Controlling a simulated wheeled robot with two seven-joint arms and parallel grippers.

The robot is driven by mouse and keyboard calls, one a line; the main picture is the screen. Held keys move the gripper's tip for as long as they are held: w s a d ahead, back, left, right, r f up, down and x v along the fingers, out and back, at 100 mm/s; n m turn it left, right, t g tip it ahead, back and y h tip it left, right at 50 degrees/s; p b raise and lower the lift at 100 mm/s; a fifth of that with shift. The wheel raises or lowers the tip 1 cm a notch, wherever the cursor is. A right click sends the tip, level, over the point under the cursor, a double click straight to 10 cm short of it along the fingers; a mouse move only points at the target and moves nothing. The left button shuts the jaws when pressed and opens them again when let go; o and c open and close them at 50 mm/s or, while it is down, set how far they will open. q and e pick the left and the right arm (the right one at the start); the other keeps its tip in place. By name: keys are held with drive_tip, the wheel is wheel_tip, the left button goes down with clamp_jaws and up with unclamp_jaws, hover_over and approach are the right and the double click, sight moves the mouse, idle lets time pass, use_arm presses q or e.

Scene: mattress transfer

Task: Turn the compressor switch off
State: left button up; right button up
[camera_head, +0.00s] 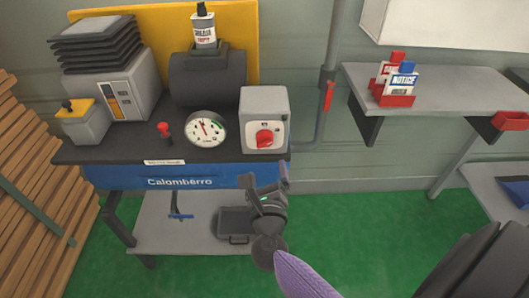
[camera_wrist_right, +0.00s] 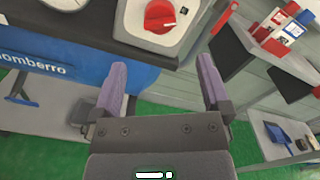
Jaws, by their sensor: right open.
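The compressor switch is a red rotary knob (camera_head: 264,138) on a pale grey box (camera_head: 265,100) at the right end of the dark bench top. In the right wrist view the knob (camera_wrist_right: 160,16) shows at the top, with a white mark on its lower right. My right gripper (camera_head: 268,185) is below and in front of the bench edge, under the switch box, apart from the knob. Its two purple-padded fingers are spread and empty in the right wrist view (camera_wrist_right: 161,85). My left gripper is not in view.
A pressure gauge (camera_head: 206,129) and a small red knob (camera_head: 164,129) stand left of the switch box. A grey pipe (camera_head: 325,85) with a red handle runs on its right. A wall shelf (camera_head: 450,85) holds notice boxes (camera_head: 398,82). Green floor (camera_head: 350,220) is clear.

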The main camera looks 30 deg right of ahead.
sight(265, 146)
drive_tip(key=b+x, duration=0.1)
drive_tip(key=x, duration=0.7)
drive_tip(key=shift+w+d, duration=0.1)
drive_tip(key=shift+w, duration=0.15)
drive_tip(key=shift+w+d, duration=0.25)
drive_tip(key=shift+w, duration=0.15)
drive_tip(key=c, duration=1.3)
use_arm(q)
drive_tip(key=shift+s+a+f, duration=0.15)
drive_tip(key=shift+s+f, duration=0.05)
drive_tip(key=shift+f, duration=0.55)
